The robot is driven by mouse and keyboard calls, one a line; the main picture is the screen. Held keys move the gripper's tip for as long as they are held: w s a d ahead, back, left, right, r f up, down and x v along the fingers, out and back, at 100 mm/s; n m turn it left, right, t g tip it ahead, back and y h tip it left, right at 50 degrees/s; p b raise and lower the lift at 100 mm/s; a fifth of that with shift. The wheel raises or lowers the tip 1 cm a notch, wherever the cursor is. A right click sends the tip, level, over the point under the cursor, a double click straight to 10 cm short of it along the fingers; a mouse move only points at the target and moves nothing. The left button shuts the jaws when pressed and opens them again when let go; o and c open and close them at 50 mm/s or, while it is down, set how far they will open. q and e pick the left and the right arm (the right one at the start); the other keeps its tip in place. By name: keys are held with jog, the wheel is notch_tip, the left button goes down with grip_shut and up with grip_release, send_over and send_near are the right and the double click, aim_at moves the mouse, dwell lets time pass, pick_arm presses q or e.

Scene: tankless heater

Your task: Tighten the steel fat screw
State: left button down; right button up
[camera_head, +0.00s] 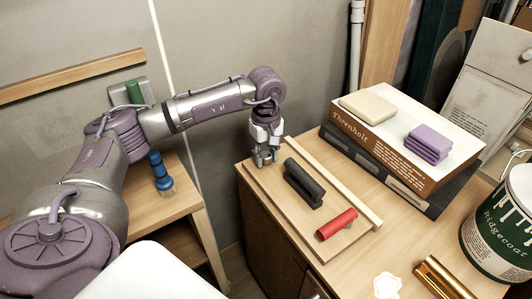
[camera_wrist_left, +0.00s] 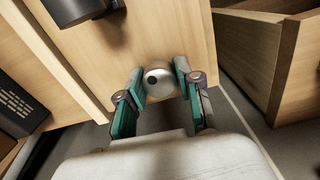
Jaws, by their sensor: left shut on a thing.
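My left gripper (camera_head: 265,157) points down over the left corner of a wooden board on the cabinet top. In the left wrist view, the left gripper (camera_wrist_left: 160,84) has its teal-padded fingers on both sides of a round steel screw head (camera_wrist_left: 159,81) with a dark hole in its middle. The fingers are shut on this steel fat screw. The screw sits at the edge of the board (camera_head: 281,196). In the head view the gripper hides the screw. My right gripper is in neither view.
A black handle-like block (camera_head: 303,183) and a red cylinder (camera_head: 336,224) lie on the board, beside a wooden strip (camera_head: 334,183). Stacked books (camera_head: 395,140), a paint can (camera_head: 502,225) and a brass object (camera_head: 444,280) stand to the right. A blue-handled brush (camera_head: 160,172) is on the left table.

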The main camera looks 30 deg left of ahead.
pick_arm(q)
jog(key=m+b, duration=0.1)
jog(key=m, duration=0.1)
jog(key=m+b, duration=0.1)
jog(key=m, duration=0.1)
jog(key=shift+f+m, duration=0.35)
jog(key=shift+m, duration=0.05)
jog(key=m, duration=0.2)
jog(key=shift+s+r+m, duration=0.1)
jog(key=shift+m, duration=0.3)
jog(key=c, duration=1)
grip_release()
jog(key=shift+r, duration=0.1)
jog(key=n, duration=0.4)
jog(key=shift+r+n, duration=0.1)
jog(key=shift+n, duration=1)
